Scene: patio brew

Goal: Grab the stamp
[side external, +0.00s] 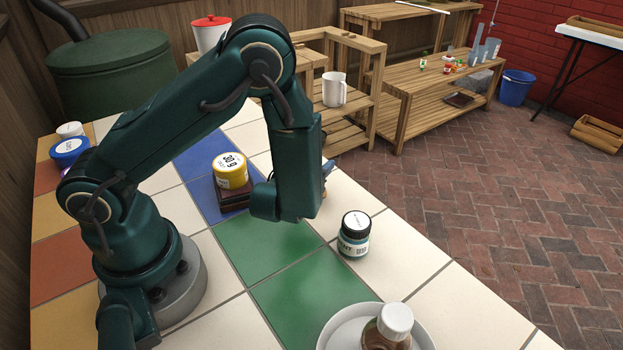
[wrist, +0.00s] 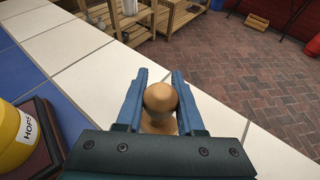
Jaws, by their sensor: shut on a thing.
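The stamp (wrist: 160,99) shows in the wrist view as a round, tan wooden knob above a wider wooden base. My gripper (wrist: 160,76) is shut on the stamp, with one blue finger on each side of its knob. The stamp's underside is hidden. In the side view, my dark green arm covers nearly all of the stamp and the fingers, beyond the green tiles.
A yellow HOPS jar (side external: 230,171) stands on a dark brown block (side external: 233,199) left of my gripper. A teal jar with a black lid (side external: 353,234) stands to the right. A white dish (side external: 425,330) holds a white-capped bottle (side external: 395,321) at the front.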

